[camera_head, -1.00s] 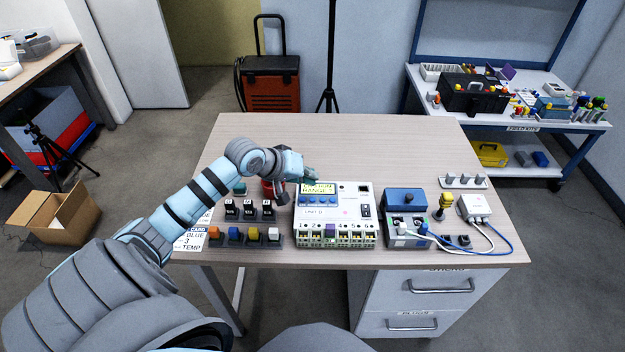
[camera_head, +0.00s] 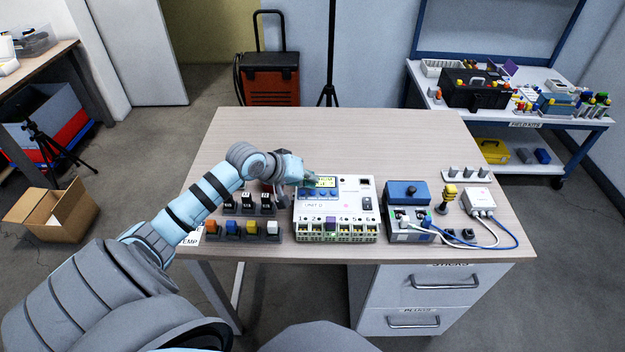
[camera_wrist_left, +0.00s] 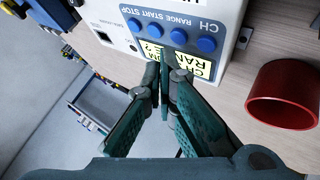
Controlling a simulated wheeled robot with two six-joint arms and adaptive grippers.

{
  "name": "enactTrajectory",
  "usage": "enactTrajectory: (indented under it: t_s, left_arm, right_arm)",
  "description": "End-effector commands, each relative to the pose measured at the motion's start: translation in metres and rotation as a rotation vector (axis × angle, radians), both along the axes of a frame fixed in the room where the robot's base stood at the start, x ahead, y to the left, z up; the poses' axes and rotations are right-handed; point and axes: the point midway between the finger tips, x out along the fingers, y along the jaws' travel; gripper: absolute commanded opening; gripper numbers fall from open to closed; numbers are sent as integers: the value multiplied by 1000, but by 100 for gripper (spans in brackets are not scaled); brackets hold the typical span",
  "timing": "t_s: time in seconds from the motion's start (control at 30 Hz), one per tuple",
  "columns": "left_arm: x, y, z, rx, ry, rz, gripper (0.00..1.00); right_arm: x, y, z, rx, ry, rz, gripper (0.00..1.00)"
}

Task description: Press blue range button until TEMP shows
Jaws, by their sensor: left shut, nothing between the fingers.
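The white measuring unit (camera_head: 362,215) sits at the middle of the desk, with a small yellow display (camera_head: 326,182) and a row of blue buttons. In the left wrist view the unit appears upside down. The blue button labelled RANGE (camera_wrist_left: 178,36) lies between CH (camera_wrist_left: 206,45) and START (camera_wrist_left: 156,31). My left gripper (camera_head: 311,178) is shut and empty over the display. In the wrist view its fingertips (camera_wrist_left: 165,52) overlap the display (camera_wrist_left: 195,66), just short of the RANGE button; contact cannot be told. The display text is partly hidden, with "CH" and "RAN" legible. My right gripper is not in view.
A red cup (camera_wrist_left: 285,95) stands beside the unit. A blue-topped box (camera_head: 407,194) with cables to a white box (camera_head: 478,201) stands right. The desk's back is clear.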

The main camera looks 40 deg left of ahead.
Motion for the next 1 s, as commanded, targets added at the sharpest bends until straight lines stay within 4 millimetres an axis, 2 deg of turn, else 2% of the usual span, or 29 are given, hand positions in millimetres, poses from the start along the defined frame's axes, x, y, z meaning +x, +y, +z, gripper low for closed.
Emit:
enactTrajectory:
  t_s: [0.7, 1.0]
  left_arm:
    - [0, 0, 0, 0, 0, 0, 0]
    - [0, 0, -8, -1, 0, 1, 0]
  right_arm:
    - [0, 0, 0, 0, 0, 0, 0]
    - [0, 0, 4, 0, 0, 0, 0]
